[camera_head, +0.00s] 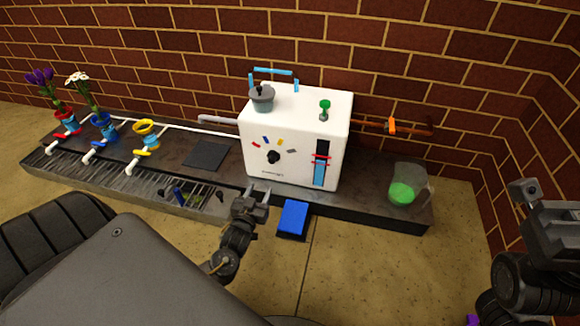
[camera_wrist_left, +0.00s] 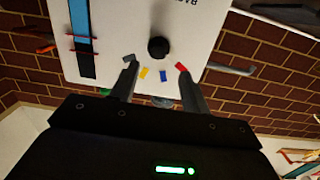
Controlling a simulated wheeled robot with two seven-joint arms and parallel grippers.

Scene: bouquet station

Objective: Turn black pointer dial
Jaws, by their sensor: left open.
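The black pointer dial (camera_head: 273,157) is on the front of the white box-shaped machine (camera_head: 222,0) in the head view. It has colored marks around its upper side. In the left wrist view the dial (camera_wrist_left: 158,48) shows as a round black knob on the white front, with grey, yellow, blue and red marks near it. My left gripper (camera_head: 258,193) is open and empty, in front of and below the dial. In the wrist view its fingers (camera_wrist_left: 157,80) are spread on either side of the dial's line, apart from it. My right gripper (camera_head: 525,190) is at the right edge, away from the machine; its jaws are unclear.
A grey pot (camera_head: 262,98) and a green knob (camera_head: 324,110) are on top of the machine. A blue block (camera_head: 293,217) is at the bench's front edge. A jug with green contents (camera_head: 403,192) stands right. Flower vases (camera_head: 103,127) stand left.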

